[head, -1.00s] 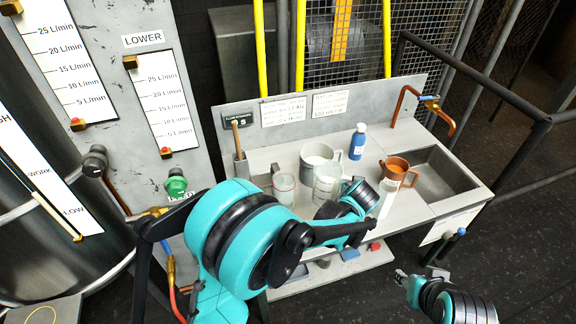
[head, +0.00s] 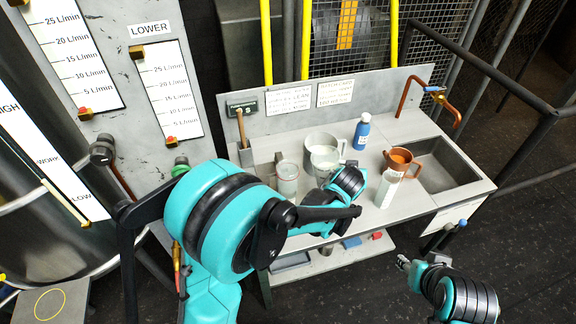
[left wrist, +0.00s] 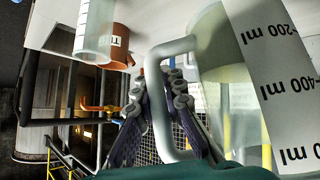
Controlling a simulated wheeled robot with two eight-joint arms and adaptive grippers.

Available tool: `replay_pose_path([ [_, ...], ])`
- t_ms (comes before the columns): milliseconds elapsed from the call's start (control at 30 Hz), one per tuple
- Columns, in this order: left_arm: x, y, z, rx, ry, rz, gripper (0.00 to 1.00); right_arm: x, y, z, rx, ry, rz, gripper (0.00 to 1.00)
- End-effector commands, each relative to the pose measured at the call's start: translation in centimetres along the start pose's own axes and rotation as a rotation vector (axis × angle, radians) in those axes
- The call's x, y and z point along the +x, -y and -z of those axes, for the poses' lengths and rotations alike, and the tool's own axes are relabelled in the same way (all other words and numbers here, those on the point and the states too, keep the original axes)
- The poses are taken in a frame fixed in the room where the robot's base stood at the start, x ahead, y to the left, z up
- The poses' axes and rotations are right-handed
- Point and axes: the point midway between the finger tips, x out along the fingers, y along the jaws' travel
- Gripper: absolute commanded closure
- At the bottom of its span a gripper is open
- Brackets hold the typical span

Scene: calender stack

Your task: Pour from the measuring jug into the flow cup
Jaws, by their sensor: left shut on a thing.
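The measuring jug (head: 325,158) is a translucent pale jug with a handle, in front of the grey pot. In the left wrist view it fills the right side (left wrist: 225,45), with black millilitre marks. My left gripper (left wrist: 168,80) is shut on its handle; in the head view my wrist hides the fingers. The jug looks upright, slightly above the bench. A copper-brown cup (head: 402,160) with a handle stands right, near the sink; its label shows in the left wrist view (left wrist: 117,42). I cannot tell whether it is the flow cup. My right gripper (head: 403,263) is low right, away from the bench, apparently empty.
A clear graduated cylinder (head: 388,187) stands just in front of the copper-brown cup. A blue bottle (head: 362,132) stands at the back. The sink (head: 448,168) is at the right.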

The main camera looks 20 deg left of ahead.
Motion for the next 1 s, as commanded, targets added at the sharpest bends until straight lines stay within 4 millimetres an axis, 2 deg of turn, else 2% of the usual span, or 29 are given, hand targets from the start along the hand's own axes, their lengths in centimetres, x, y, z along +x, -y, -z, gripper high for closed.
replay_pose_path([
  [567,-3.5,1.1,3.1,-0.196,-0.097,-0.190,1.00,-1.3,0.0,0.9,0.000,0.000,0.000,0.60],
  [867,-6.6,1.8,6.0,-0.298,-0.146,-0.290,1.00,-3.0,0.0,2.1,0.000,0.000,0.000,0.60],
  [1000,-6.8,1.9,6.2,-0.328,-0.161,-0.324,1.00,-2.7,0.0,1.9,0.000,0.000,0.000,0.60],
])
